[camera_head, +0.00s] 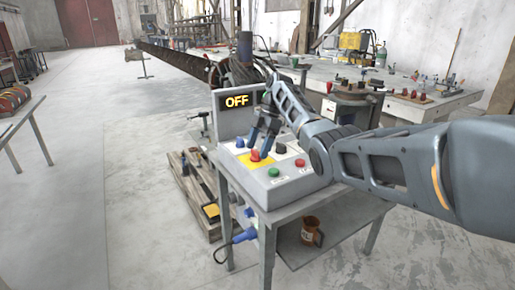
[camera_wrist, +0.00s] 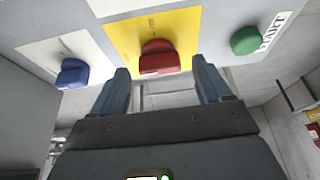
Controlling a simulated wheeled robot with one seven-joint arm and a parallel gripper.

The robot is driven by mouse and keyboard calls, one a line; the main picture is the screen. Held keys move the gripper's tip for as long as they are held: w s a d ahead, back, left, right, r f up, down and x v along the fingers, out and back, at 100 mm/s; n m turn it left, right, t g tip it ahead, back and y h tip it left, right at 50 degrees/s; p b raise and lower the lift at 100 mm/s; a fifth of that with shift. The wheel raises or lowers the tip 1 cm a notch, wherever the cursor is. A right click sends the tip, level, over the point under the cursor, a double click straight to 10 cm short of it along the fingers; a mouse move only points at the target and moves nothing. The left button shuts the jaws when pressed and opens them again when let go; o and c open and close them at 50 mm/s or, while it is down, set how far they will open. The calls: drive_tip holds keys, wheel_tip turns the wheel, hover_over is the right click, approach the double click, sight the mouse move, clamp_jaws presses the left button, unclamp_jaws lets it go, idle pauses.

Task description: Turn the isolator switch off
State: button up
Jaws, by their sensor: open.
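The red switch knob (camera_head: 255,155) sits on a yellow plate on the sloped top of a grey control box (camera_head: 290,184). In the wrist view the red knob (camera_wrist: 158,58) shows on its yellow plate (camera_wrist: 182,28). A display screen (camera_head: 237,101) behind the box reads "OFF". My gripper (camera_head: 260,140) is just above the red knob, pointing down at it. In the wrist view my gripper (camera_wrist: 162,76) is open, with one finger to each side of the knob. I cannot tell whether either finger touches it.
A blue knob (camera_wrist: 72,73) is left of the yellow plate and a green START button (camera_wrist: 246,40) is right of it. A red button (camera_head: 300,163) is also on the box. The box stands on a grey table; a mug (camera_head: 311,231) is on its lower shelf.

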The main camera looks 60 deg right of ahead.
drive_tip(key=v, duration=0.7)
idle(0.5)
